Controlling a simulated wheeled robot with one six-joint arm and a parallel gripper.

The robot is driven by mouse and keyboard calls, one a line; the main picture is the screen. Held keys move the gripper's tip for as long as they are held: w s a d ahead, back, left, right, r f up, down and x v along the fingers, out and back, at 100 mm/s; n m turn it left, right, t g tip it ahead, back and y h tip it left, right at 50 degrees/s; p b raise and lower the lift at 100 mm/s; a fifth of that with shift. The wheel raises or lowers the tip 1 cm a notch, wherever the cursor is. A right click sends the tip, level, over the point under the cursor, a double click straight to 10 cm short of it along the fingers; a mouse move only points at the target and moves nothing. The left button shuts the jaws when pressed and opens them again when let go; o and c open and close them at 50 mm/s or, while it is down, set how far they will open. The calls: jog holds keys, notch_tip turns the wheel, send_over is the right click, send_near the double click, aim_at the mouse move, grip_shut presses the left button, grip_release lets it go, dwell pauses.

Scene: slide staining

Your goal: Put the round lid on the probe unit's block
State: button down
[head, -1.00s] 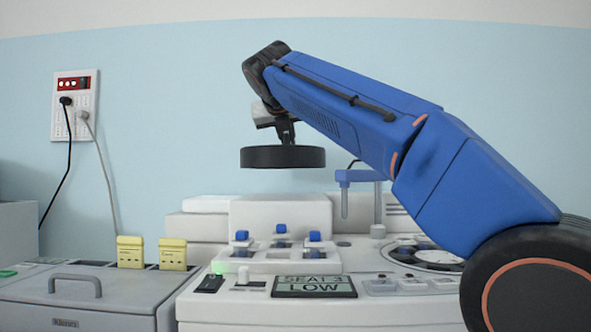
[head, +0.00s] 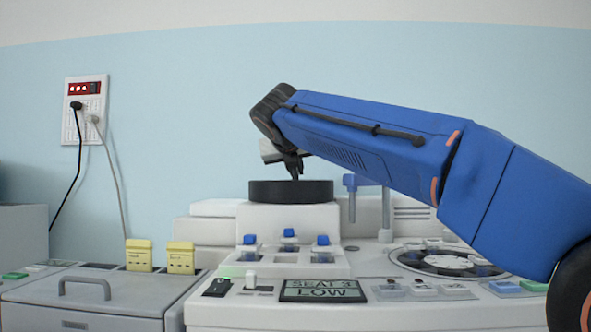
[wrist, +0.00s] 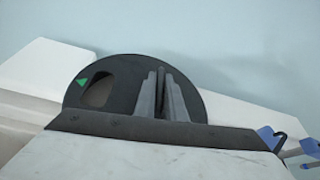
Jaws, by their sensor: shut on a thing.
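The round lid (head: 290,192) is a thick black disc. In the head view it is level, at the top of the white block (head: 285,222). Its underside shows no clear gap to the block, but I cannot tell whether it is fully seated. My gripper (head: 294,172) is above the lid and shut on its top grip. In the wrist view the lid (wrist: 130,85) shows a green triangle and a dark opening, with my gripper's fingers (wrist: 162,95) closed at its middle.
Blue-capped vials (head: 288,235) stand in front of the block. A blue-topped probe arm (head: 350,183) is right of the lid. A display reading "SEAT 3 LOW" (head: 322,291) and a round carousel (head: 450,262) are on the machine. A grey lidded box (head: 90,295) is at left.

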jog(key=c, duration=1.8)
grip_release()
jog(key=shift+s+r, duration=0.1)
jog(key=v, duration=1.1)
jog(key=shift+s+a+r, duration=0.1)
jog(key=shift+s+r, duration=0.05)
jog(key=shift+s, duration=0.15)
